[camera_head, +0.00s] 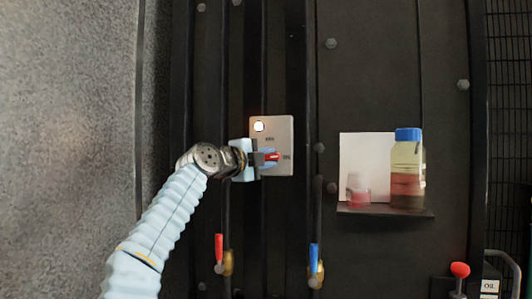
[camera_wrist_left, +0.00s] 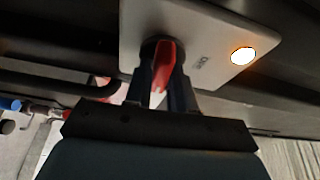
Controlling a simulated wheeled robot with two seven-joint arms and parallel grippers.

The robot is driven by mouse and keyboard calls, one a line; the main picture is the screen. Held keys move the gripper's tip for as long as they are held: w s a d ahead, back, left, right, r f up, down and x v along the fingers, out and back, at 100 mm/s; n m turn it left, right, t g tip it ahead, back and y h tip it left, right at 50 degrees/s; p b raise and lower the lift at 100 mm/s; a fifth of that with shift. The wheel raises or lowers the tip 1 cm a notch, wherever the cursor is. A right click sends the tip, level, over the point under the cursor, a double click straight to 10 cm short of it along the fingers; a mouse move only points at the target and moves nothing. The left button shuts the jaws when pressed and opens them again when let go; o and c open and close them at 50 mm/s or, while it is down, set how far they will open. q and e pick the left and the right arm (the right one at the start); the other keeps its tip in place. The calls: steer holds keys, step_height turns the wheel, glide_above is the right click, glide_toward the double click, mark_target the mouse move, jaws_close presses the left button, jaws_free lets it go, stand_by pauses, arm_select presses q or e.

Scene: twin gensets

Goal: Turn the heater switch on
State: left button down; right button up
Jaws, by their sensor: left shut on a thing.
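The heater switch panel (camera_head: 284,128) is a light grey plate on the dark wall in the head view. It also shows in the left wrist view (camera_wrist_left: 200,28). A round lamp (camera_head: 259,126) at its upper left glows warm white; it is bright in the wrist view too (camera_wrist_left: 242,55). The red switch handle (camera_head: 272,156) points right, towards a small printed mark. My left gripper (camera_head: 270,157) is at the plate, its fingers on both sides of the red handle (camera_wrist_left: 165,60), shut on it. My right gripper is not in view.
Below the panel are a red-handled valve (camera_head: 219,249) and a blue-handled valve (camera_head: 314,262). A shelf (camera_head: 385,211) at the right holds a blue-capped bottle (camera_head: 407,170) and a small pink jar (camera_head: 359,190). A red knob (camera_head: 460,270) is at the lower right.

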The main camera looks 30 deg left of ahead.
arm_select(q)
steer(key=shift+f+m, duration=0.1)
steer(key=shift+m, duration=0.5)
steer(key=shift+d, duration=0.1)
steer(key=c, duration=1)
jaws_free()
steer(key=shift+c, duration=0.2)
steer(key=s+a+b, duration=0.2)
steer(key=s+b, duration=0.4)
steer(key=s, duration=0.7)
steer(key=shift+s, duration=0.3)
steer(key=shift+a, duration=0.1)
